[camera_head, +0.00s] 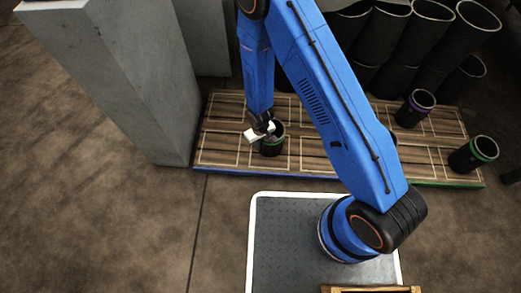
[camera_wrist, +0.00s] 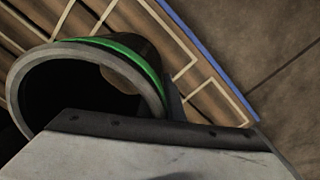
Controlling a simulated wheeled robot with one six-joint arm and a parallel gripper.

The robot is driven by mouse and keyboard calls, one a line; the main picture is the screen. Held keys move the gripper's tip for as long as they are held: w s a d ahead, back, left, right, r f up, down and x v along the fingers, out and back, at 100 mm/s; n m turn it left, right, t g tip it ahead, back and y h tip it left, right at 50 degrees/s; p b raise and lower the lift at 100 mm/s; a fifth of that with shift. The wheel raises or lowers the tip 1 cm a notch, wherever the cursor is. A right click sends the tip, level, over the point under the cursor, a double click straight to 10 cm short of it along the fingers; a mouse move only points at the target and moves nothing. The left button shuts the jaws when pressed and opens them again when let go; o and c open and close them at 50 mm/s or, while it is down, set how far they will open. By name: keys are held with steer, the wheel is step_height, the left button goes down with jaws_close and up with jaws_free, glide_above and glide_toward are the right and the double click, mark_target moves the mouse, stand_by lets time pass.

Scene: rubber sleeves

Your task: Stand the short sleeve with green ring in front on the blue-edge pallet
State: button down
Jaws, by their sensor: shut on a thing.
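A short black sleeve with a green ring (camera_head: 271,147) is at my gripper (camera_head: 262,131), over the front part of the blue-edge pallet (camera_head: 222,168). My gripper is shut on its wall near the top. In the wrist view the sleeve's grey rim and green ring (camera_wrist: 128,50) show at the left, with its open mouth up. A dark finger shows against its outside; my gripper's pale body hides the lower part. The sleeve looks about upright. I cannot tell whether its base touches the boards. The pallet's blue edge (camera_wrist: 208,58) shows beyond it.
A green-edge pallet (camera_head: 440,180) adjoins at the right, with a green-ringed sleeve (camera_head: 473,154) and a purple-ringed sleeve (camera_head: 415,108). Large black tubes (camera_head: 420,35) are stacked behind. A grey concrete block (camera_head: 125,80) stands close on the left. The floor (camera_head: 120,220) in front is clear.

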steer(key=shift+f, duration=2.2)
steer(key=shift+f, duration=0.1)
steer(key=c, duration=1.9)
jaws_free()
